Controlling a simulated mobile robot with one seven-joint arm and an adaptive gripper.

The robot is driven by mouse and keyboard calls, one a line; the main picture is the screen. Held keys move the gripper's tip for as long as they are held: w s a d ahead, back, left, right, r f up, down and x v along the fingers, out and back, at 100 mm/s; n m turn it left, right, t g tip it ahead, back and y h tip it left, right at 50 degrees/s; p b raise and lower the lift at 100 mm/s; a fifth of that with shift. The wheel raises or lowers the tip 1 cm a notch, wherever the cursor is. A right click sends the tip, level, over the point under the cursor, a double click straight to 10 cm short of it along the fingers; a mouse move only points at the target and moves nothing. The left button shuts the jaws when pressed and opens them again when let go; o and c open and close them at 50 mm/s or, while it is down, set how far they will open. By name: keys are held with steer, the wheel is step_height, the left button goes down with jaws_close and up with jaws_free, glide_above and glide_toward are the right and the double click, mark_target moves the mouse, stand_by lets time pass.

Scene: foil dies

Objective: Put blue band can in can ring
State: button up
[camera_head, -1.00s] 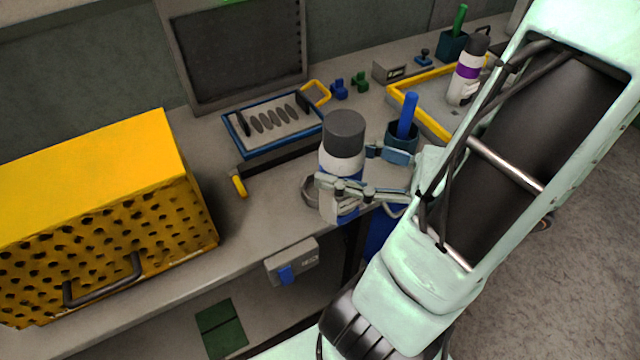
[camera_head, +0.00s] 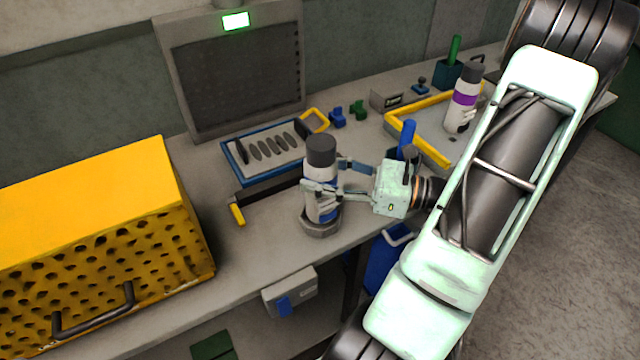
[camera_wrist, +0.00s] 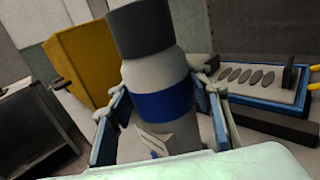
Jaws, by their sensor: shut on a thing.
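The blue band can (camera_head: 320,180) is white with a dark grey cap and a blue band, which shows clearly in the wrist view (camera_wrist: 160,104). It stands about upright near the bench's front edge. My gripper (camera_head: 326,190) is shut on its middle from the right; in the wrist view the fingers (camera_wrist: 165,115) lie on both sides of it. The can ring (camera_head: 322,228), a grey metal ring on the bench, is directly under the can and around its lower end as seen from the head. The can's bottom is hidden, so I cannot tell whether it rests on the bench.
A yellow perforated box (camera_head: 90,215) stands at left. A blue-edged tray (camera_head: 268,150) with dark pieces lies behind the can. A purple band can (camera_head: 463,98) stands by a yellow-framed area at the back right. A blue handle (camera_head: 406,138) rises behind my gripper.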

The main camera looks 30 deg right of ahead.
steer(key=shift+w+f, duration=0.15)
steer(key=shift+f, duration=1.5)
steer(key=shift+f+b, duration=0.15)
steer(key=shift+b, duration=0.15)
steer(key=o, duration=1.6)
steer(key=shift+d, duration=0.15)
steer(key=v, duration=1.2)
steer(key=shift+b, duration=0.35)
